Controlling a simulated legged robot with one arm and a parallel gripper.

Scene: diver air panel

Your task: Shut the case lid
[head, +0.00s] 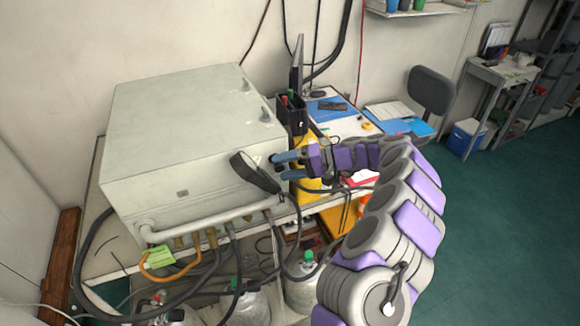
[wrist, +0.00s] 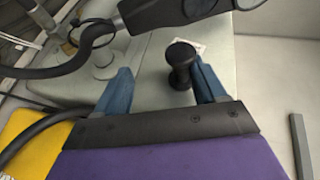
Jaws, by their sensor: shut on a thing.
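The grey case (head: 190,180) stands on the bench at the left of the head view, and its lid (head: 180,110) is the broad top face. I see no clear gap along the lid's front edge; its far side is hard to judge. My gripper (head: 280,166) is at the case's right front corner, beside a black paddle-shaped part (head: 254,172). In the wrist view a black knob (wrist: 181,66) stands between the blue fingers of my gripper (wrist: 162,85), close against the right finger. The contact on the left finger is not clear.
Hoses and a pipe (head: 205,224) run along the case's front, with gas cylinders (head: 245,305) below. A black pen holder (head: 291,115) and papers lie on the desk behind my gripper. A grey chair (head: 431,92) stands farther back.

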